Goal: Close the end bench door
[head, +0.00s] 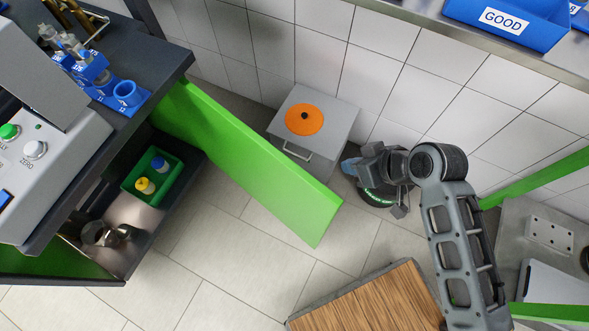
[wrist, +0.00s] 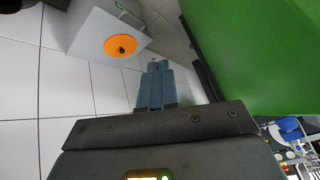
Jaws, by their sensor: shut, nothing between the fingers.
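The green end bench door (head: 255,165) stands open. It reaches from the dark bench on the left out over the floor, with its free end at the lower right. The same door (wrist: 255,50) fills the upper right of the wrist view. My gripper (head: 348,167) is just past the door's free end, on the side facing the tiled wall. In the wrist view its blue fingers (wrist: 155,72) are together and empty, with a visible gap to the door's face. I cannot tell the exact distance to the door in the head view.
A grey bin (head: 330,115) with an orange disc stands by the wall behind the door, close to my gripper. The open bench compartment holds a green tray (head: 152,175). A wood-topped block (head: 365,305) is at the bottom. Tiled floor (head: 235,245) is clear below the door.

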